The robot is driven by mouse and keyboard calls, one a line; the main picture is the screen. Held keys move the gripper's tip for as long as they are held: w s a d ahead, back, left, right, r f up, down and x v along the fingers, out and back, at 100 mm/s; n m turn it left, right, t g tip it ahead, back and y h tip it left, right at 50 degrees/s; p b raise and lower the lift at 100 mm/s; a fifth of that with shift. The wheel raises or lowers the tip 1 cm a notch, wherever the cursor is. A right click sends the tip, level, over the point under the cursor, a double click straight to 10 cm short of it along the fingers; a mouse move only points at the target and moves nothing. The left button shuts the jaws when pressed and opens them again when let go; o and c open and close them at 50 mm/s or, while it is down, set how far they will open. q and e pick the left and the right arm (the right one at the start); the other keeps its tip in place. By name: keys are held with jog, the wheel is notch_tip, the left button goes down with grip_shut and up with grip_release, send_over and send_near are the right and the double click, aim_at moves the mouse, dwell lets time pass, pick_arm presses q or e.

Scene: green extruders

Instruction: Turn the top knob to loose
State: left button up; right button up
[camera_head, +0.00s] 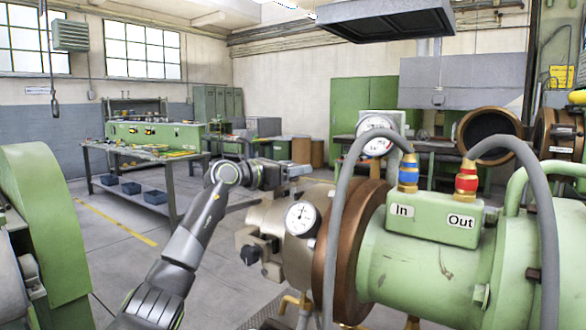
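My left arm reaches up from the bottom left, and its gripper (294,174) is above the bare metal barrel (270,212) of the green extruder (410,255). Its fingers are small and blend with the metal behind, so I cannot tell whether they are open or touch anything. A dark knob (250,254) sticks out from the left side of the metal barrel, below the gripper. No knob shows clearly on top of the barrel; one there could be hidden by the gripper. My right gripper is not in view.
A round gauge (301,219) faces me on the barrel, and another gauge (376,137) stands higher. A grey hose (341,215) arches in front of the brown flange (350,250). A workbench (150,155) stands behind at left. The floor on the left is mostly open.

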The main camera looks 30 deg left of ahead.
pick_arm(q)
jog(key=c, duration=0.7)
jog(key=shift+c, duration=0.2)
